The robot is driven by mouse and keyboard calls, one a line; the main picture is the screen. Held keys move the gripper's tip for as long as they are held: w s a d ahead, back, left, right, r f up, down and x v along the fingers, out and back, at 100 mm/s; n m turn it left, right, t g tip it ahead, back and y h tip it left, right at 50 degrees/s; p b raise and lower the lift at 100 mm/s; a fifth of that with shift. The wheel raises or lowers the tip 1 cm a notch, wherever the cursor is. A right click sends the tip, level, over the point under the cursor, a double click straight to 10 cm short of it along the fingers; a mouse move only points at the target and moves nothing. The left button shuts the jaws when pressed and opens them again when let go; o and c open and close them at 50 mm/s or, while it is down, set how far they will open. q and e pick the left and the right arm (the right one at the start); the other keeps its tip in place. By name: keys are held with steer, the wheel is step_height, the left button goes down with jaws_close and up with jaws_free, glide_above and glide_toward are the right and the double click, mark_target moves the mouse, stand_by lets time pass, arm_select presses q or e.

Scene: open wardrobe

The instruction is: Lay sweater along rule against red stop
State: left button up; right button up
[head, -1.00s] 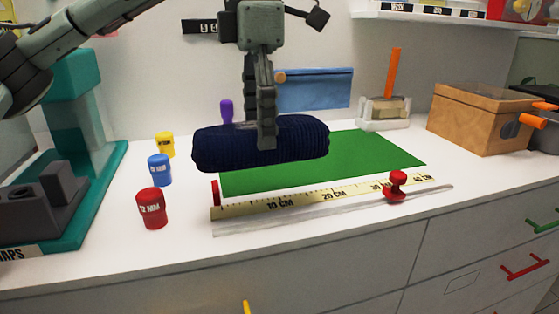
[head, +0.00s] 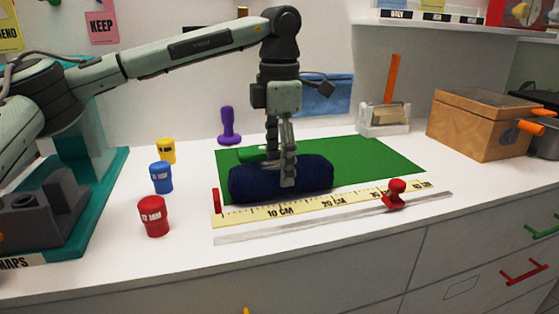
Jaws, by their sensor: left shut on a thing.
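The sweater (head: 255,184) is a dark navy ribbed roll. It lies lengthwise just behind the yellow rule (head: 305,207), over the front left of the green mat (head: 370,156). My left gripper (head: 286,180) comes down from above and is shut on the middle of the roll. The red stop (head: 216,201) stands at the rule's left end. The sweater's left end is slightly right of the stop, with a small gap. Whether the roll touches the mat is hard to tell. A red slider knob (head: 396,190) sits on the rule's right part. My right gripper is not in view.
Red (head: 153,216), blue (head: 161,178) and yellow (head: 166,151) cups stand left of the rule. A purple-handled tool (head: 229,126) stands behind the mat. A wooden box (head: 480,122) is at the right.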

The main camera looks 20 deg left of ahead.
arm_select(q)
steer(key=o, duration=0.8)
steer(key=shift+f, duration=0.15)
steer(key=o, duration=0.5)
steer(key=shift+c, duration=0.2)
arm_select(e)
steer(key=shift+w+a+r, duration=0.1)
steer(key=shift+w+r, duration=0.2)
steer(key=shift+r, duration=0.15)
